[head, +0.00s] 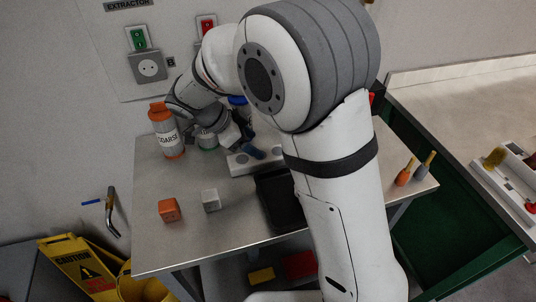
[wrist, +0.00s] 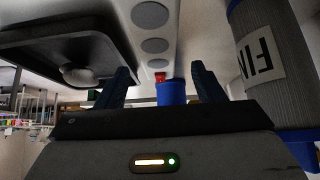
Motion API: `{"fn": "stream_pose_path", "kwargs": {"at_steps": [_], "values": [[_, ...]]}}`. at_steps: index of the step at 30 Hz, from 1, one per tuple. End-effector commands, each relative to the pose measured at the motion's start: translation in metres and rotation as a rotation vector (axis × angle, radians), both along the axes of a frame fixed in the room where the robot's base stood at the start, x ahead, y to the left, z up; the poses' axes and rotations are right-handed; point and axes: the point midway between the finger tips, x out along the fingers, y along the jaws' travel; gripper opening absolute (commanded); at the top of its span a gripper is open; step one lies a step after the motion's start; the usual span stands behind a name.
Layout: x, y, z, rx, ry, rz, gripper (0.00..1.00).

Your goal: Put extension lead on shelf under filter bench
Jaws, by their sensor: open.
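The extension lead (head: 238,162) is a white strip with round grey sockets, lying on the grey metal bench (head: 185,240). Its sockets also show in the wrist view (wrist: 152,46), beyond my fingers. My gripper (head: 253,143) is open just above and behind the strip in the head view. In the wrist view my gripper's (wrist: 163,87) dark blue fingers are apart; I cannot tell whether either touches the strip. My arm hides the right part of the strip. Under the bench a low shelf (head: 226,275) shows in part, with a yellow item (head: 261,276) and a red item (head: 298,265).
A grey cylinder (wrist: 262,45) marked FIN is close at right in the wrist view. A black tray (head: 279,205) lies in front of the strip. Orange (head: 169,210) and grey (head: 210,200) blocks stand front-left.

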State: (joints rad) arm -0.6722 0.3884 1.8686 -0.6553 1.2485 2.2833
Motion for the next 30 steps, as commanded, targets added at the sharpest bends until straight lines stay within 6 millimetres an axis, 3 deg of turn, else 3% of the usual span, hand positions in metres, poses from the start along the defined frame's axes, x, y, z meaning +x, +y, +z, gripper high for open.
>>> {"fn": "stream_pose_path", "kwargs": {"at_steps": [15, 24, 30], "values": [[0.007, -0.041, -0.053, -0.001, 0.002, -0.005, 0.62], [0.009, -0.044, -0.058, 0.001, 0.000, -0.006, 0.62], [0.009, -0.044, -0.058, 0.001, 0.000, -0.006, 0.46]]}}
